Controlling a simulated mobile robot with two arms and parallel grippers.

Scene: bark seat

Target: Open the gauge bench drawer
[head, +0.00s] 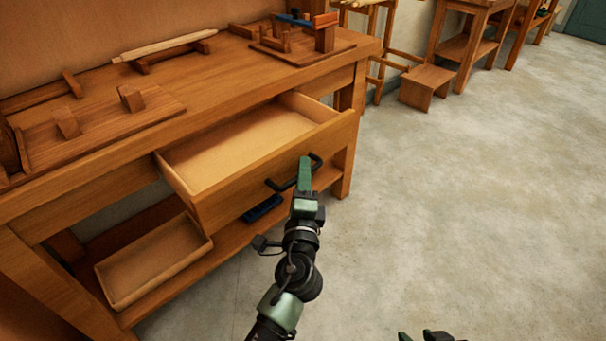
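The gauge bench (215,75) is a wooden workbench on the left of the head view. Its drawer (262,178) is pulled well out, with the light, empty inside showing. A black bar handle (283,185) is on the drawer front. My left gripper (304,172) is at this handle, its green finger overlapping the middle of the bar. The fingers line up in this view, so I cannot tell whether they are closed around the bar. Only small green and black parts of my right gripper (428,337) show at the bottom edge, away from the bench.
A shallow wooden tray (150,270) and a blue object (262,208) lie on the bench's lower shelf. Wooden fixtures (300,45) stand on the bench top. A small stool (427,85) and more benches stand farther back. The concrete floor (480,190) on the right is clear.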

